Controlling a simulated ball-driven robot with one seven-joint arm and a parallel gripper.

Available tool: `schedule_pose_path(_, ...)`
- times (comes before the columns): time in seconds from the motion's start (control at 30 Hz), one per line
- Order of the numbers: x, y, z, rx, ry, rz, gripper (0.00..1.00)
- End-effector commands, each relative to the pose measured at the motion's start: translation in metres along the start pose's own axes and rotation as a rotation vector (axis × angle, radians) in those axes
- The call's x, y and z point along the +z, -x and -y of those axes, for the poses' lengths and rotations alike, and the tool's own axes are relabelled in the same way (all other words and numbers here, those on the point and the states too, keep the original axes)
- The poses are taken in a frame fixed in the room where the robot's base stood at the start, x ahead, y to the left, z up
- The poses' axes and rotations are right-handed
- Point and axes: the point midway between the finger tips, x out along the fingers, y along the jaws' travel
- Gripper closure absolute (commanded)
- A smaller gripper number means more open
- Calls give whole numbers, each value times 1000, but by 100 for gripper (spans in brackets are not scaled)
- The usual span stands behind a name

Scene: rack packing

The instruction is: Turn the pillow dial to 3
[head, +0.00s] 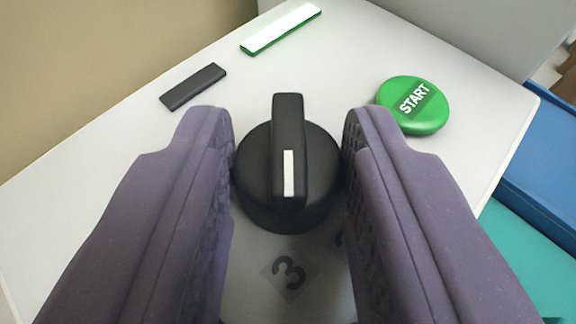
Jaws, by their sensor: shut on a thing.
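The black dial (288,175) sits on a light grey panel in the middle of the head view. It has a raised grip bar with a white pointer mark, which points toward the bottom of the picture. A dark numeral 3 (289,272) is printed on the panel just below the dial, close to the pointer's line. Another mark to its right is mostly hidden by the right finger. My gripper (289,170) is shut on the dial, with one purple finger on each side of its round body.
A green START button (414,105) stands at the right of the panel. A black bar (193,87) and a white and green strip (281,28) lie toward the back. Blue (545,160) and teal (530,240) surfaces lie beyond the panel's right edge.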

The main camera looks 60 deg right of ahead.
Motion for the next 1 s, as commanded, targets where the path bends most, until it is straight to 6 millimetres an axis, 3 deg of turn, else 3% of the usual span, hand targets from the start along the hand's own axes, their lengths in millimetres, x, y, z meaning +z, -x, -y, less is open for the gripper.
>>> schedule_pose_path(0.3, 2, 0, 0, 1, 1, 3, 95)
schedule_pose_path(0.33, 2, 0, 0, 1, 1, 3, 62)
schedule_pose_path(0.43, 1, 0, 0, 1, 1, 2, 40)
schedule_pose_path(0.77, 0, 4, 0, 0, 1, 2, 40)
schedule_pose_path(1.0, -1, 45, 1, -2, 2, 3, 40)
